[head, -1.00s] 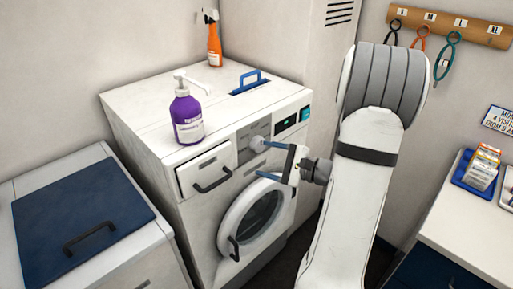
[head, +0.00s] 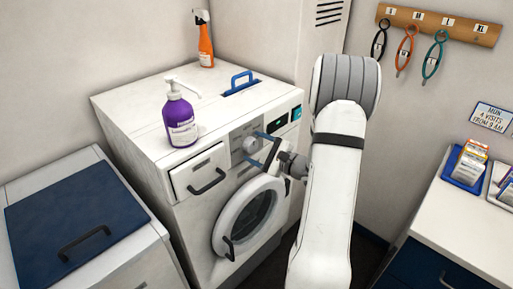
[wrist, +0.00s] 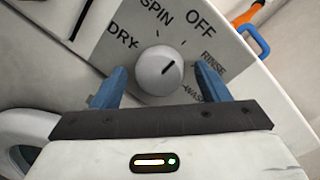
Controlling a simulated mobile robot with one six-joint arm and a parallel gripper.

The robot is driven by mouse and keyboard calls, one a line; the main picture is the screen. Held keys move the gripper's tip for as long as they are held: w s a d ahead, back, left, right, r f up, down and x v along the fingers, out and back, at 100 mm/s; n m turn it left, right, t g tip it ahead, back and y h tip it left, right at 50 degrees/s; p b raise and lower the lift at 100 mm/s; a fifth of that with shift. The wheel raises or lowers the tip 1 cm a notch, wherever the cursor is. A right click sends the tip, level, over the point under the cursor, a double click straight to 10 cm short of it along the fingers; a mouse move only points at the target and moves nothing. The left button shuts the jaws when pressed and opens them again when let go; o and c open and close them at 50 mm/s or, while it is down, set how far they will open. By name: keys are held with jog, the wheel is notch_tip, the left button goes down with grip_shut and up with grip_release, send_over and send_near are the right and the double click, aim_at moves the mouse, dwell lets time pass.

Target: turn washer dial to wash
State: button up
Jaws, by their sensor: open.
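The washer dial (wrist: 166,70) is a round pale knob with a dark pointer line, on a grey panel; the line points up and right, roughly toward OFF. The WASH label (wrist: 195,91) is partly hidden behind the right finger. In the head view the dial (head: 249,144) sits on the front of the white washer (head: 190,225). My gripper (wrist: 160,87) is open, its two blue fingers on either side of the dial, with visible gaps. In the head view my gripper (head: 258,149) is at the panel; contact with it is unclear.
A purple pump bottle (head: 180,120) and an orange spray bottle (head: 205,45) stand on the washer. A drawer handle (head: 208,182) is left of the dial, the round door (head: 224,225) below. A blue-lidded bin (head: 75,205) stands left, a white counter (head: 450,215) right.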

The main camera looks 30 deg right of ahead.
jog(key=shift+c, duration=0.4)
jog(key=c, duration=0.9)
jog(key=shift+m, duration=0.3)
jog(key=m+b, duration=0.1)
jog(key=m, duration=0.2)
jog(key=shift+f+m+t, duration=0.1)
jog(key=shift+m+t, duration=0.2)
jog(key=m, duration=0.5)
jog(key=shift+t+p, duration=0.3)
jog(key=m+h+p, duration=0.1)
jog(key=m+p, duration=0.1)
jog(key=m, duration=0.4)
jog(key=shift+t, duration=0.4)
jog(key=shift+a+m+h+p, duration=0.1)
jog(key=shift+m+h+p, duration=0.2)
jog(key=shift+m+p, duration=1.15)
jog(key=shift+f+m+b, duration=0.1)
jog(key=shift+m+b, duration=0.5)
jog(key=shift+m, duration=0.15)
